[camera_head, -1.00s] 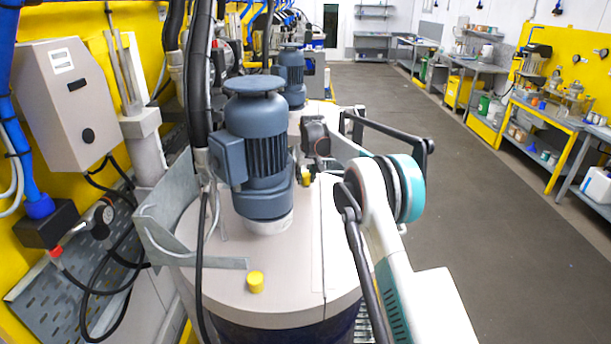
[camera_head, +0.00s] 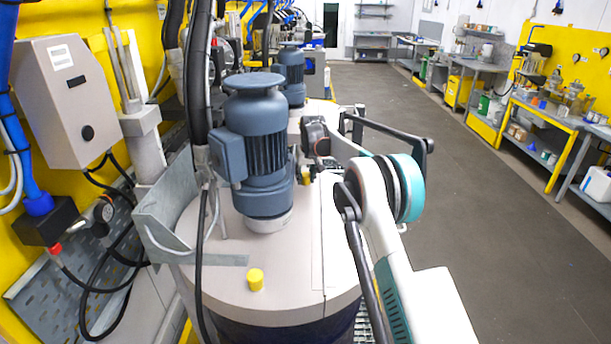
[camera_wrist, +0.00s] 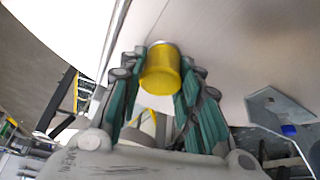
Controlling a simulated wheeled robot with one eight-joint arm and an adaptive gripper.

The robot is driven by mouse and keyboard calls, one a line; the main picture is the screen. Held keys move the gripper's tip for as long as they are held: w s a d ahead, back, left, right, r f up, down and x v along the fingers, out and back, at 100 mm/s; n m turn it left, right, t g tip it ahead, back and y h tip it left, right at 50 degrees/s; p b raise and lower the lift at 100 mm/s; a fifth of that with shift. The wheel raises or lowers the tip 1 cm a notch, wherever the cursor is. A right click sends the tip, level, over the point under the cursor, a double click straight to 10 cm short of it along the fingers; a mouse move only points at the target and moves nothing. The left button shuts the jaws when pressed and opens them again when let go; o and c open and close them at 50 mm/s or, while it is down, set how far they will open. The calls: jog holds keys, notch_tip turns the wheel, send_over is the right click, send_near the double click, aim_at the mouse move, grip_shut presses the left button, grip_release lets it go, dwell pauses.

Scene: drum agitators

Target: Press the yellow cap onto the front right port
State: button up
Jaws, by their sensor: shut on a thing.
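My gripper (camera_wrist: 160,95) is shut on a yellow cap (camera_wrist: 160,72), with a green-padded finger on each side of it. A thin grey rim shows at the cap's far end, close to the pale drum lid (camera_wrist: 215,50); I cannot tell whether it is the port or whether the cap is seated. In the head view my gripper (camera_head: 308,168) is small and partly hidden beside the blue-grey motor, above the right part of the lid (camera_head: 285,285). Another yellow cap (camera_head: 256,280) stands upright at the front of the lid.
The blue-grey motor (camera_head: 255,150) rises from the lid, left of my gripper. A grey bracket (camera_head: 195,258) and black hoses (camera_head: 197,80) are at the lid's left. A second motor (camera_head: 292,72) stands behind. Open floor (camera_head: 480,220) lies to the right, before benches.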

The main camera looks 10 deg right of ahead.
jog(key=shift+f, duration=0.1)
jog(key=o, duration=1)
jog(key=shift+o, duration=0.2)
jog(key=shift+r+p, duration=0.85)
jog(key=shift+r, duration=1.15)
